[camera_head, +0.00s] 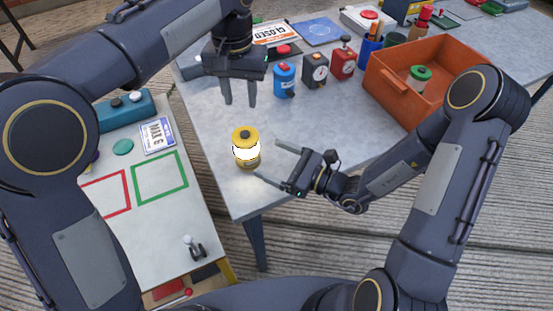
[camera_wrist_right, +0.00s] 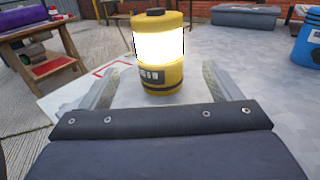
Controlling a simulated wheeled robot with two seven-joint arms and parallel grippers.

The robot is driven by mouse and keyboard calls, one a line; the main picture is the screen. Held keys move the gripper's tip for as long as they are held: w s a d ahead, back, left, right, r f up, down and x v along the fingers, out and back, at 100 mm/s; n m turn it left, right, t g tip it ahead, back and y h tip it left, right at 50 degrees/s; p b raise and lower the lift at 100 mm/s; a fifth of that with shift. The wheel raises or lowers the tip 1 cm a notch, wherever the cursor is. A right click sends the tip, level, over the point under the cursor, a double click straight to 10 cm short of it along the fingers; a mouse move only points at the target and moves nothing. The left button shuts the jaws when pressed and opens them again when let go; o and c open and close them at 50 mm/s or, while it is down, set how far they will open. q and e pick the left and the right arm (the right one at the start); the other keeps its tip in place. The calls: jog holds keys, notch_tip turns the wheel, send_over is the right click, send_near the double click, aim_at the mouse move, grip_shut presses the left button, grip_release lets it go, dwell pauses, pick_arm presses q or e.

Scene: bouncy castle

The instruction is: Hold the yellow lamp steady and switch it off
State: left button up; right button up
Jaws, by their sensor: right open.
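The yellow lamp (camera_head: 246,161) stands upright near the front left corner of the grey table (camera_head: 330,130). Its middle band glows bright white, and a dark knob sits on its top. In the right wrist view the lit lamp (camera_wrist_right: 158,55) stands ahead, between the lines of the two fingers. My right gripper (camera_head: 267,162) is open, to the right of the lamp, with its fingers pointing at it; it also shows in the right wrist view (camera_wrist_right: 160,85). My left gripper (camera_head: 239,92) hangs above and behind the lamp, fingers pointing down, apart and empty.
Blue (camera_head: 285,80), black (camera_head: 315,70) and red (camera_head: 343,62) devices stand behind the lamp. An orange crate (camera_head: 405,85) holding a green-lidded jar is at the right. A lower side table (camera_head: 150,215) with red and green outlined squares is at the left.

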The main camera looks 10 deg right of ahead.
aim_at(258, 153)
jog(key=x, duration=0.7)
jog(key=shift+w+a, duration=0.2)
jog(key=shift+a, duration=0.05)
jog(key=shift+c, duration=0.2)
jog(key=c, duration=1.2)
pick_arm(q)
grip_shut()
pick_arm(e)
jog(key=shift+c, duration=0.2)
dwell(0.4)
